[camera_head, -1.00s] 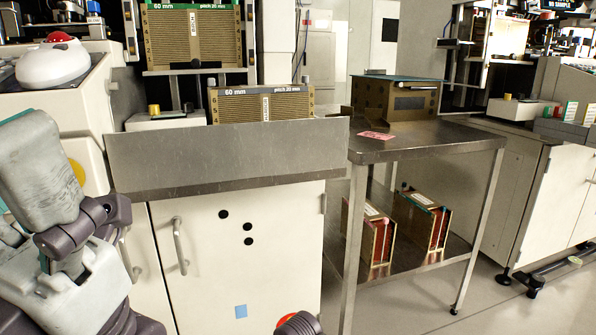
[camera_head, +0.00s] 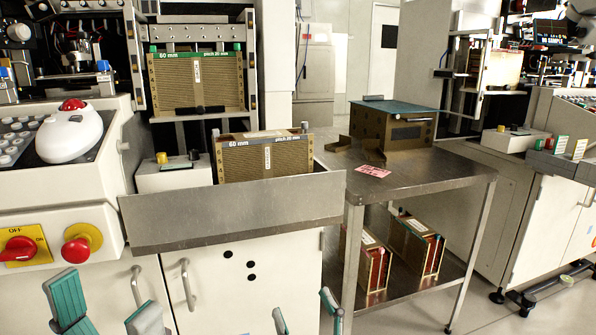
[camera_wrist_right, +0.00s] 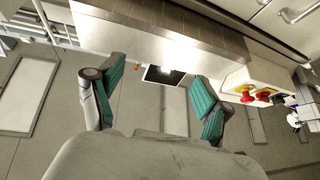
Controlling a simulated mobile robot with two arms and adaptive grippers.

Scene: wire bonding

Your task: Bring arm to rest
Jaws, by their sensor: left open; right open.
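My left gripper (camera_head: 106,310) shows at the bottom left of the head view, its two teal-padded fingers spread apart and nothing between them. It is in front of the white cabinet under the left machine. My right gripper (camera_head: 305,312) shows at the bottom centre, also open and empty. In the right wrist view its fingers (camera_wrist_right: 157,100) stand wide apart with nothing held. Both arms are mostly hidden below the head view's lower edge.
A slotted magazine (camera_head: 265,158) sits behind the metal shelf edge (camera_head: 235,215); another (camera_head: 195,83) is in the machine above. Red knobs (camera_head: 76,252) are at left.

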